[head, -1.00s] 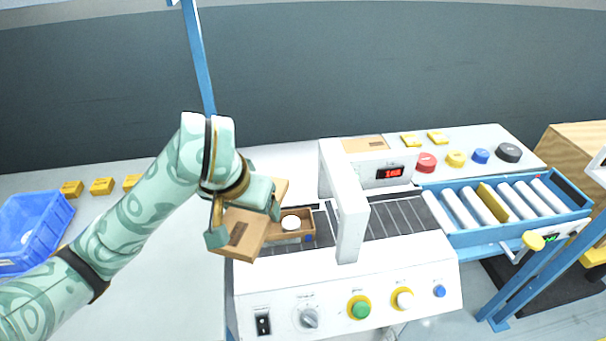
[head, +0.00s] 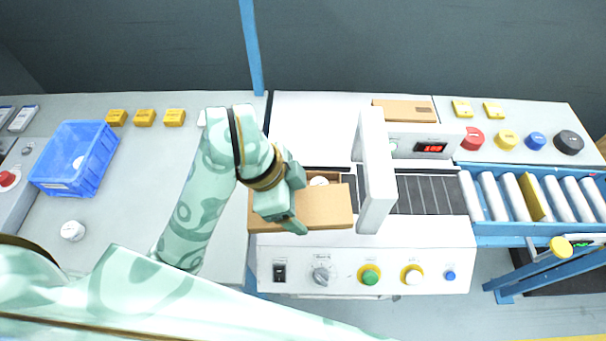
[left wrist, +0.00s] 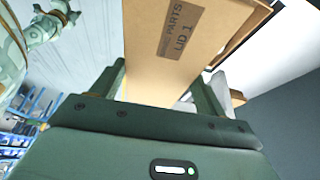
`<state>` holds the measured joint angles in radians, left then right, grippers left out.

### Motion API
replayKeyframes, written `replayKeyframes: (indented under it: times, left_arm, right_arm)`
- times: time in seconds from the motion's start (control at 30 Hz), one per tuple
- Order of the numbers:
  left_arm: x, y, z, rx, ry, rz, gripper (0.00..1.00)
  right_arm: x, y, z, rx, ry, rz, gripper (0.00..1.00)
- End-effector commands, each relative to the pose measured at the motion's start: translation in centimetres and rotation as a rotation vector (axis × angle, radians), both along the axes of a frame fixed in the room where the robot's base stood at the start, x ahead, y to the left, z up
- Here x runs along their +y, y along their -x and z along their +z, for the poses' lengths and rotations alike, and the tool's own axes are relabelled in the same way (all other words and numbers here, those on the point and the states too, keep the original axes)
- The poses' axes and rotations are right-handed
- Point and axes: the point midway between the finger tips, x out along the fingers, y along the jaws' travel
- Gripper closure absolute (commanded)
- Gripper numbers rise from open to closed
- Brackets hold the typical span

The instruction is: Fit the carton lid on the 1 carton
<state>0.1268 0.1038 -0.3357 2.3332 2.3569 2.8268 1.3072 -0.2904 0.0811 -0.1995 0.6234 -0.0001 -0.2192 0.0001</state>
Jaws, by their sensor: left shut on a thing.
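The carton lid (head: 325,207) is a flat brown cardboard piece. My left gripper (head: 291,203) is shut on it, and the left wrist view shows its printed label "PARTS LID 1" (left wrist: 180,35) between the fingers. The open brown carton (head: 344,179) sits on the dark conveyor bed, with a round white item (head: 319,181) showing in it. The lid is in front of the carton in the head view and hides much of it; I cannot tell whether they touch. My right gripper is not in view.
A white arch (head: 374,175) spans the conveyor just right of the carton. Another flat brown cardboard piece (head: 395,110) lies on the back housing. A roller conveyor (head: 490,195) stands right. A blue bin (head: 75,158) and yellow blocks (head: 144,117) are on the left table.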

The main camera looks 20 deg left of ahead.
Motion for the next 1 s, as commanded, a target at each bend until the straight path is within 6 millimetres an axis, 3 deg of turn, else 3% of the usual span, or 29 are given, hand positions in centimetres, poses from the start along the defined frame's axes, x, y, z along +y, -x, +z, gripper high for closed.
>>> replayKeyframes:
  times: [0.17, 0.3, 0.43, 0.6, 0.83, 1.0]
  left_arm:
    - [0.3, -1.5, -1.0, -0.001, -0.001, -0.079, 0.52]
    - [1.0, -5.2, -3.2, 0.0, 0.0, -0.08, 0.52]
    - [1.8, -8.9, -4.8, 0.003, 0.0, -0.08, 0.52]
    - [2.3, -11.6, -8.1, 0.004, 0.0, -0.08, 0.52]
    - [2.6, -13.2, -9.6, 0.001, 0.001, -0.082, 0.52]
    - [2.8, -13.7, -12.6, 0.003, -0.002, -0.082, 0.52]
  right_arm:
    - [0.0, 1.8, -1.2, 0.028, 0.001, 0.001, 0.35]
    - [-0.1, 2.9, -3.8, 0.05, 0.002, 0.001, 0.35]
    - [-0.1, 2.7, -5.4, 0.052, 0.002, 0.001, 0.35]
    - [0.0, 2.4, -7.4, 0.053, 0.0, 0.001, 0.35]
    - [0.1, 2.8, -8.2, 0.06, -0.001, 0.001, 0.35]
    - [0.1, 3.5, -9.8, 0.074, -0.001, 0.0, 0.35]
